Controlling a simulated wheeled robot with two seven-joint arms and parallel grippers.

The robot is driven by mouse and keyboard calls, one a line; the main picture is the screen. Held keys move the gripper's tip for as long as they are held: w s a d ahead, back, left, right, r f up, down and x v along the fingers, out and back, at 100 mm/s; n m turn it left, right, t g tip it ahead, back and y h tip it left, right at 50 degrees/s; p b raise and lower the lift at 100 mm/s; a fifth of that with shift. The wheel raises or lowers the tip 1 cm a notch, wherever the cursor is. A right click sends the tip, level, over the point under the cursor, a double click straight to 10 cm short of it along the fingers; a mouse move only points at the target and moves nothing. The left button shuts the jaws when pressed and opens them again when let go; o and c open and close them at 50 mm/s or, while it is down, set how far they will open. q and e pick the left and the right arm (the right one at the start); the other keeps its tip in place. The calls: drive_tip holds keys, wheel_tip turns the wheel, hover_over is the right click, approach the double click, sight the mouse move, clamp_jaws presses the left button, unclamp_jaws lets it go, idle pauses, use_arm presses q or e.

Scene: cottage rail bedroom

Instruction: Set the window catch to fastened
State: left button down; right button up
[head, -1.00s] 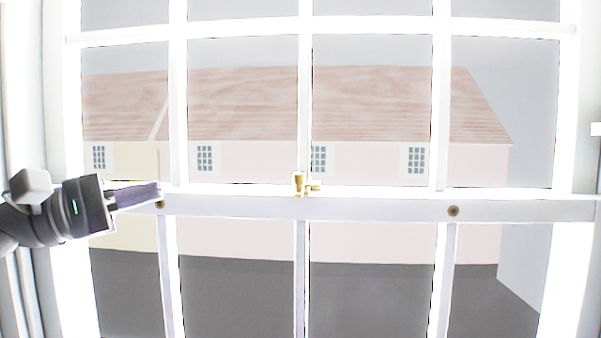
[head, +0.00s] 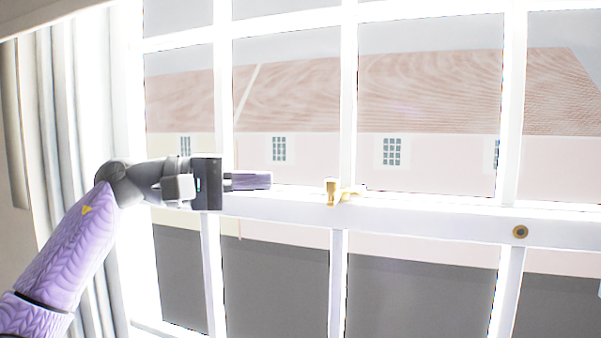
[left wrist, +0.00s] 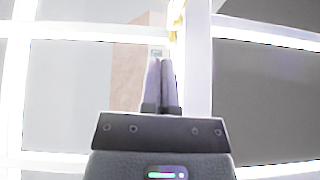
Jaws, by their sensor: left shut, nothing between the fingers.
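The window catch (head: 336,191) is a small brass fitting on the middle rail (head: 430,218) of the white window. An upright brass part stands at its left, with a short arm reaching right. My left gripper (head: 270,181) is shut and empty, pointing right along the rail, a short gap to the left of the catch. In the left wrist view the shut fingers (left wrist: 161,62) point toward the brass catch (left wrist: 175,25), which is partly cut off by the top edge. My right gripper is not in view.
A pale curtain (head: 75,150) hangs at the left behind my left arm. Upright white glazing bars (head: 348,110) cross the panes.

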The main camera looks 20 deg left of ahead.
sight(337, 189)
use_arm(q)
drive_tip(key=d+p, duration=0.1)
drive_tip(key=d, duration=0.5)
drive_tip(key=shift+w+d+p, duration=0.3)
drive_tip(key=shift+w+p, duration=0.05)
drive_tip(key=shift+p, duration=0.05)
drive_tip(key=shift+a+f, duration=0.1)
drive_tip(key=shift+a, duration=0.05)
